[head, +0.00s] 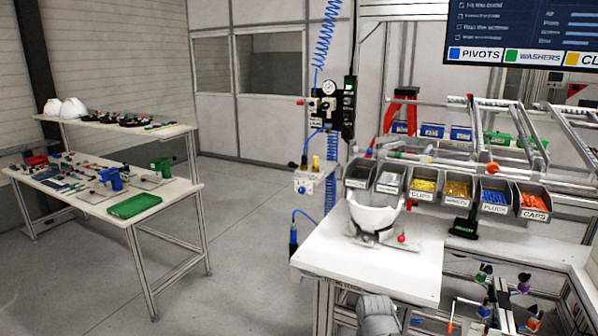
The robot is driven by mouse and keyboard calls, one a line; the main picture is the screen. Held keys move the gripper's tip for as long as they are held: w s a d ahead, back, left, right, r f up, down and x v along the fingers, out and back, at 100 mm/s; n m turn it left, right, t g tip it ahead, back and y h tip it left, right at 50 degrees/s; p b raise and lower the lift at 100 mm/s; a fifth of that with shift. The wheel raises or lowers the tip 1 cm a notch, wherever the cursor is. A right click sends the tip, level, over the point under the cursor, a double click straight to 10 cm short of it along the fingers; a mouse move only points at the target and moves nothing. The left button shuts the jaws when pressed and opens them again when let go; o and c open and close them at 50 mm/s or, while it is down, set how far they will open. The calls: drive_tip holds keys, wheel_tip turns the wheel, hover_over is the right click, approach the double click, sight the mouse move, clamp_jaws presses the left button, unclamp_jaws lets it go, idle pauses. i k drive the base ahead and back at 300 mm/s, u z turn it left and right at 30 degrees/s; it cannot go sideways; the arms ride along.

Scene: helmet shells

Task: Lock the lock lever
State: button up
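A white helmet shell (374,212) sits open side up on a fixture (388,243) on the white workbench (340,268). A grey rounded part at the bottom edge looks like a piece of my arm, below the bench's front edge. My gripper is not in view.
Labelled bins (424,187) line the back of the bench, with a black stand (464,226) in front. The bench's front is bare.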

sight(450, 327)
drive_tip(key=z, duration=1.3)
drive_tip(key=k, duration=0.65)
drive_tip(key=u, duration=0.3)
drive_tip(key=i, duration=1.55)
drive_tip(key=u, duration=0.15)
